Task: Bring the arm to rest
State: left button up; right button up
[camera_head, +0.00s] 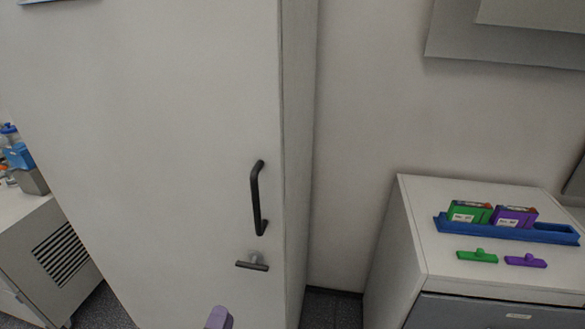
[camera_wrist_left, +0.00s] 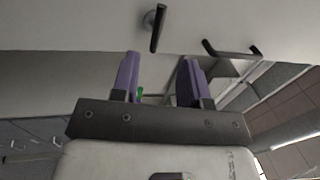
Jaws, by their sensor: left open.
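My left gripper (camera_head: 219,318) shows only as a purple fingertip at the bottom edge of the head view, in front of the tall white cabinet (camera_head: 165,140). In the left wrist view the gripper (camera_wrist_left: 160,72) is open, with two purple fingers apart and nothing held between them. The cabinet has a black bar handle (camera_head: 257,198) and a T-shaped latch (camera_head: 252,265) below it. In the wrist view the latch (camera_wrist_left: 156,27) and the bar handle (camera_wrist_left: 232,50) lie beyond the fingertips, apart from them. The cabinet door looks shut. My right gripper is not in view.
A white drawer unit (camera_head: 411,235) at the right bears a blue tray (camera_head: 556,235) holding a green box (camera_head: 466,214) and a purple box (camera_head: 513,217). A green piece (camera_head: 477,256) and a purple piece (camera_head: 526,261) lie in front. A vented unit (camera_head: 55,255) stands left.

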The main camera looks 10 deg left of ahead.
pick_arm(q)
jog(key=s+a+f+n+g+y, duration=0.5)
jog(key=n+g, duration=0.3)
jog(key=n, duration=0.6)
jog(key=s+d+f+n+g+h, duration=0.1)
jog(key=s+d+f+g, duration=0.15)
jog(key=s, duration=0.55)
jog(key=s+d+f+g+h, duration=0.1)
jog(key=s+f+g+h, duration=0.2)
jog(key=s, duration=0.5)
jog(key=s+d+f+n+g, duration=0.1)
jog(key=s+d+f+g, duration=0.2)
jog(key=s, duration=0.5)
notch_tip(320, 180, up, 34)
jog(key=a+p, duration=0.1)
jog(key=p, duration=3.3)
jog(key=shift+w+a+p, duration=0.15)
jog(key=shift+a+p, duration=0.1)
jog(key=shift+p, duration=0.1)
